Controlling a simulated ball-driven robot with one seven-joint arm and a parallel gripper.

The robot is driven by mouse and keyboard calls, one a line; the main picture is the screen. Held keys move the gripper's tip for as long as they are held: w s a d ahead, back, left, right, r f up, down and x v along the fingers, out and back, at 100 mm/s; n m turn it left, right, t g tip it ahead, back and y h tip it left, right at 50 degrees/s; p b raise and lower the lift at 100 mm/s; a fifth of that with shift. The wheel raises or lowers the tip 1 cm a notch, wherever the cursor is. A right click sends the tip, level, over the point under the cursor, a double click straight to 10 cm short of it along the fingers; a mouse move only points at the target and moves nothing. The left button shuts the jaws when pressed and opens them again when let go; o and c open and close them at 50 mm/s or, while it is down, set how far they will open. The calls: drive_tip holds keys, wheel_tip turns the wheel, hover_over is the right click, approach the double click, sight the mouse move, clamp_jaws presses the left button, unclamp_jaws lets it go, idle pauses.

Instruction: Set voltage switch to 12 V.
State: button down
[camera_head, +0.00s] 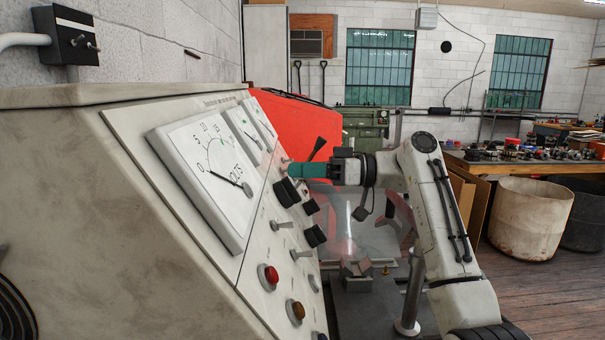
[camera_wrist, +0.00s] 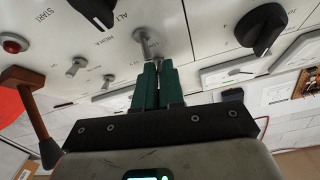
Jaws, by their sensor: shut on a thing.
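The grey sloping test-bench panel (camera_head: 125,120) carries dial meters, black knobs and metal toggle switches. My gripper (camera_head: 289,170) reaches the panel from the right with its teal fingers. In the wrist view, my gripper's fingers (camera_wrist: 156,68) are close together at a metal toggle lever (camera_wrist: 147,40) and shut on it. The lever's tip is hidden between the fingers. The small print beside the switch is too blurred to read, so I cannot tell its setting.
A large black knob (camera_wrist: 262,28) is right of the held switch, and another knob (camera_wrist: 97,10) is left. Smaller toggles (camera_wrist: 76,66) sit nearby. A brown-handled lever (camera_wrist: 22,80) stands at the left. A VOLTS meter (camera_head: 222,180) is on the panel's near side.

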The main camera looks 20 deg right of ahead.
idle(0.3)
drive_tip(key=c, duration=1.2)
unclamp_jaws()
drive_tip(key=shift+c, duration=0.2)
drive_tip(key=shift+r, duration=0.1)
drive_tip(key=shift+r, duration=0.35)
drive_tip(key=s+r+b, duration=0.3)
drive_tip(key=s+r, duration=0.9)
drive_tip(key=s, duration=0.2)
drive_tip(key=shift+b, duration=0.35)
